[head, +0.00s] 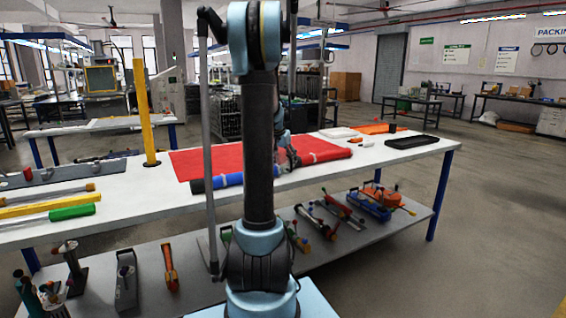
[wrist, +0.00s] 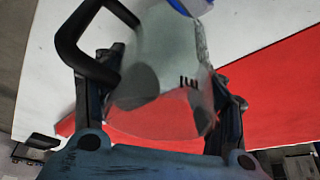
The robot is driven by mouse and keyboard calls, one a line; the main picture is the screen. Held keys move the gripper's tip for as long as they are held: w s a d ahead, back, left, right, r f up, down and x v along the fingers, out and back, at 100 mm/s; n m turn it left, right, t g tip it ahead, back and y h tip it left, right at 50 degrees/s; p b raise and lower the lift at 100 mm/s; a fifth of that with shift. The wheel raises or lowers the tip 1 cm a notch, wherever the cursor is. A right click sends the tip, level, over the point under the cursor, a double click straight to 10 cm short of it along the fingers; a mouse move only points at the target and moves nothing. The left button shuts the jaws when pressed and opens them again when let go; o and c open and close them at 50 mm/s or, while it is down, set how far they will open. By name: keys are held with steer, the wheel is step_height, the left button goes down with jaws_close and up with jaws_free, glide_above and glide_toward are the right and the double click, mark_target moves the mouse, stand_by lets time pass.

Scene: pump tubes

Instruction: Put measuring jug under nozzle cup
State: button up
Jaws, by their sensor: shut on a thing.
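My gripper (wrist: 172,85) is shut on the measuring jug (wrist: 165,50), with one finger on each side of it. The jug is clear, with a black handle (wrist: 75,35) at the upper left of the wrist view and small dark marks on its wall. In the head view my gripper (head: 289,158) is over the table, partly behind my arm, and I cannot make out the jug there. A blue part (wrist: 190,6) shows at the top edge of the wrist view, close to the jug. I cannot tell whether it is the nozzle cup.
A red cloth (head: 215,160) lies on the white table (head: 120,205), with a long roll or tube (head: 230,180) of blue, dark and red sections along its front edge. A yellow post (head: 146,112) stands to its left. A black tray (head: 411,142) lies at the right. Tools lie on the lower shelf.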

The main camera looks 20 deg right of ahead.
steer(key=o, duration=1.1)
steer(key=shift+c, duration=0.2)
